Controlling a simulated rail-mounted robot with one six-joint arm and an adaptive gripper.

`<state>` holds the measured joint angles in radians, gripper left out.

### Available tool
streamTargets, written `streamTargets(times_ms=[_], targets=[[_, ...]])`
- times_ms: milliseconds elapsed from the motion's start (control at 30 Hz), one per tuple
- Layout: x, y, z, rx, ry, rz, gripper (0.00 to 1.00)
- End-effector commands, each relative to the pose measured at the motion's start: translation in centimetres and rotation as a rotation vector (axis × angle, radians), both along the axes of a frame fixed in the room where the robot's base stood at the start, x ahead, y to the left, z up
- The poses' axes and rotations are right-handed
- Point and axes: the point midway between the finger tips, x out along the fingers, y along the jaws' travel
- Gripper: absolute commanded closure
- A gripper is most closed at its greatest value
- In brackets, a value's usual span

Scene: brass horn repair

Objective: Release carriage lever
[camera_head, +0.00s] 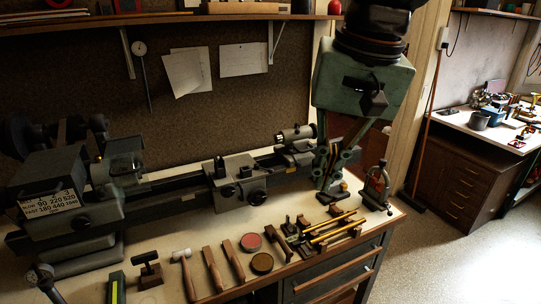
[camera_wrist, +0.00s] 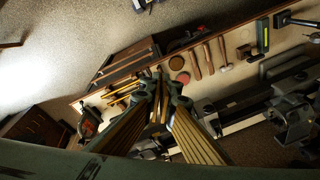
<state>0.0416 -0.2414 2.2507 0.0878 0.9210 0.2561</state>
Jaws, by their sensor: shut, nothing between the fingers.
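The lathe carriage (camera_head: 240,183) is a dark grey block with black knobs, set midway along the lathe bed in the head view. I cannot tell which of its small dark parts is the lever. My gripper (camera_head: 331,190) hangs pointing down at the right end of the bench, well to the right of the carriage and apart from it. Its fingers are shut with nothing between them. In the wrist view my gripper (camera_wrist: 161,84) reaches up the middle of the picture, and the lathe (camera_wrist: 285,100) lies to its right.
A small red-and-black press (camera_head: 377,186) stands just right of my gripper. The tailstock (camera_head: 297,143) is left of my gripper. A shelf (camera_head: 150,20) runs above the bench.

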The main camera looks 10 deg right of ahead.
Motion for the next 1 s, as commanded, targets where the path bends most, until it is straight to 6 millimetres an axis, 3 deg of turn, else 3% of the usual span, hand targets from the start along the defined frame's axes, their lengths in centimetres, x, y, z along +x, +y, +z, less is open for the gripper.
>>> streamTargets(times_ms=[433, 1000], targets=[[8.2, -0.2, 2.1, 0.061, 0.068, -0.151, 1.00], [18.1, -0.8, 2.0, 0.133, 0.159, -0.349, 1.00]])
